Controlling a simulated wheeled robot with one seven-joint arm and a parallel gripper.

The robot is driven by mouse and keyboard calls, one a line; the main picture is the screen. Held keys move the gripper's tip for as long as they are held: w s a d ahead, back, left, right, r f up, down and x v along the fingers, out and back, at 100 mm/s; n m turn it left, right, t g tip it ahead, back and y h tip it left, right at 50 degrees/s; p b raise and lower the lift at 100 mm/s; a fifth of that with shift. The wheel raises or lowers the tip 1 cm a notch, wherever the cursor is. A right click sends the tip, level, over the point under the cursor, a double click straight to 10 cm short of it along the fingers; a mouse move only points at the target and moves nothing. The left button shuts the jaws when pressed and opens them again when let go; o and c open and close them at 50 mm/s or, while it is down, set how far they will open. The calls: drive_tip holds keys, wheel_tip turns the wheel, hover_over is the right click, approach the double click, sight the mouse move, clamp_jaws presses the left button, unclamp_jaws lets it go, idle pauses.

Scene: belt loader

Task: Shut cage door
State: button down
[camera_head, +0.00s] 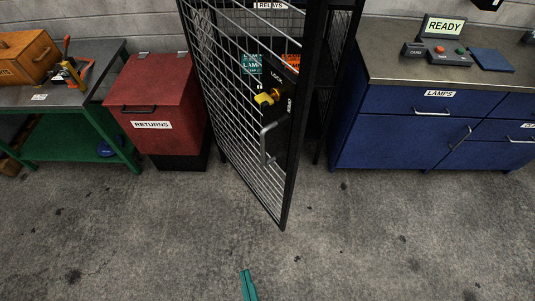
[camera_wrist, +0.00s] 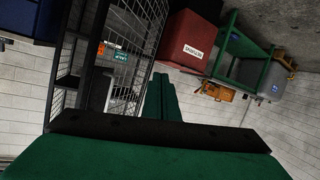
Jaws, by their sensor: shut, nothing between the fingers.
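The cage door (camera_head: 240,90) is a black-framed wire mesh door, standing swung open toward me in the head view. Its black lock plate carries a yellow key or knob (camera_head: 267,97) and a grey pull handle (camera_head: 269,142). In the wrist view the mesh door (camera_wrist: 128,35) shows at upper middle, rotated. My gripper (camera_head: 248,285) is green, low in the head view over bare floor, in front of the door and apart from it. In the wrist view its fingers (camera_wrist: 162,85) are together and empty. Inside the cage, teal and orange labelled items (camera_head: 252,64) show through the mesh.
A red RETURNS bin (camera_head: 160,90) stands left of the door, beside a green workbench (camera_head: 75,125) with a wooden box (camera_head: 28,58). A blue LAMPS cabinet (camera_head: 400,120) with a READY sign (camera_head: 443,27) stands at right. The concrete floor in front is clear.

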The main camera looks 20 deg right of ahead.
drive_tip(key=w+a+f+n+g, duration=0.1)
drive_tip(key=w+f+n, duration=0.2)
drive_tip(key=w+f, duration=0.15)
drive_tip(key=m+g+h, duration=0.1)
drive_tip(key=g+h, duration=0.6)
drive_tip(key=h, duration=1.1)
approach(284, 144)
drive_tip(key=x, duration=0.6)
drive_tip(key=shift+d+r, duration=0.15)
drive_tip(key=shift+d, duration=0.05)
